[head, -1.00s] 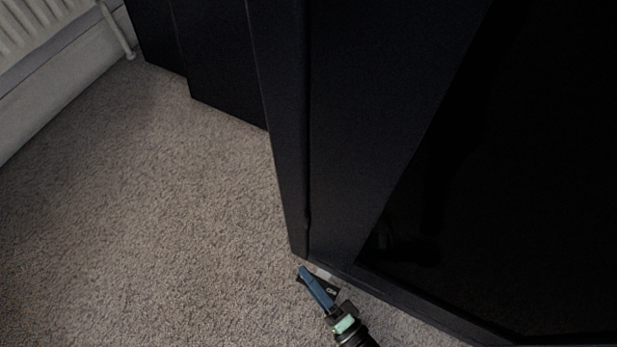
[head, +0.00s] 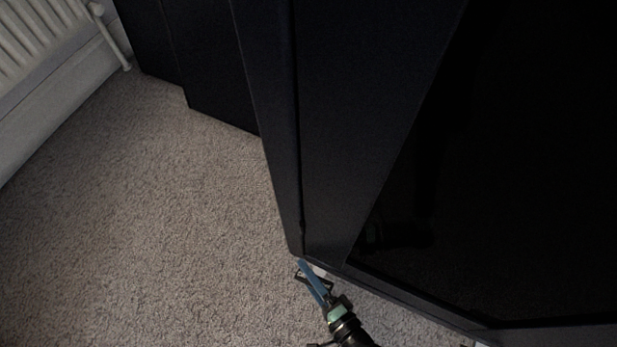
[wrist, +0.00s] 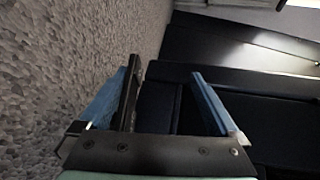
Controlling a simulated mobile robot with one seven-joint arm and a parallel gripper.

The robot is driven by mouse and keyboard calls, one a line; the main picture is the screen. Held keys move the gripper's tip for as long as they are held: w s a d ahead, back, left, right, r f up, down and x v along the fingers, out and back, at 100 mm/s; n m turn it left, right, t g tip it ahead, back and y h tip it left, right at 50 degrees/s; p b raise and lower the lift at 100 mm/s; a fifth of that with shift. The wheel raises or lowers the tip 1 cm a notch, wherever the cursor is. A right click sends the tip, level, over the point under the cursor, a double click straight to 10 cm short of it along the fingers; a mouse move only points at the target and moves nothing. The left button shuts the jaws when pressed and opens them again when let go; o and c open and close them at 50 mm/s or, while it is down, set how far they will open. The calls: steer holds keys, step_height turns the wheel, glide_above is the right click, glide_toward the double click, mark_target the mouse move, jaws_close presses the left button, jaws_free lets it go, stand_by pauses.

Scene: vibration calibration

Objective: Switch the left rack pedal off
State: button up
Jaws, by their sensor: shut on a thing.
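My gripper (head: 306,268) is low by the bottom corner of a tall black cabinet (head: 345,120), close above the carpet. In the wrist view, its two blue fingers (wrist: 158,88) stand apart. A dark piece (wrist: 130,90) lies along the inner side of the left finger, and the gripper is shut on it. Its full shape is lost against the black behind it. In the head view, thin dark parts and a small pale patch show beside the fingers at the cabinet's foot. I cannot clearly make out the left rack pedal or its switch position.
Carpet (head: 150,220) lies open to the left in the head view. A white radiator (head: 45,35) stands at the top left. More dark panels (head: 205,60) stand behind the cabinet corner. The glossy black cabinet front (head: 510,190) fills the right side.

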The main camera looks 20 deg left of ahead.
steer(key=shift+o, duration=0.3)
steer(key=shift+w+d+r, duration=0.2)
steer(key=shift+w+r, duration=0.15)
steer(key=shift+r, duration=0.1)
steer(key=shift+s+d, duration=0.15)
steer(key=shift+d, duration=0.3)
steer(key=shift+w+d+f+b+v, duration=0.15)
steer(key=shift+b+v, duration=0.2)
steer(key=shift+v, duration=1.4)
steer(key=shift+w+d+f+b+v, duration=0.15)
steer(key=shift+b+v, duration=0.2)
steer(key=shift+v, duration=1.45)
steer(key=shift+c, duration=1.3)
steer(key=f+b+v, duration=0.1)
steer(key=b+v, duration=0.1)
steer(key=v, duration=0.4)
steer(key=shift+s+d+r, duration=0.2)
steer(key=shift+s, duration=0.1)
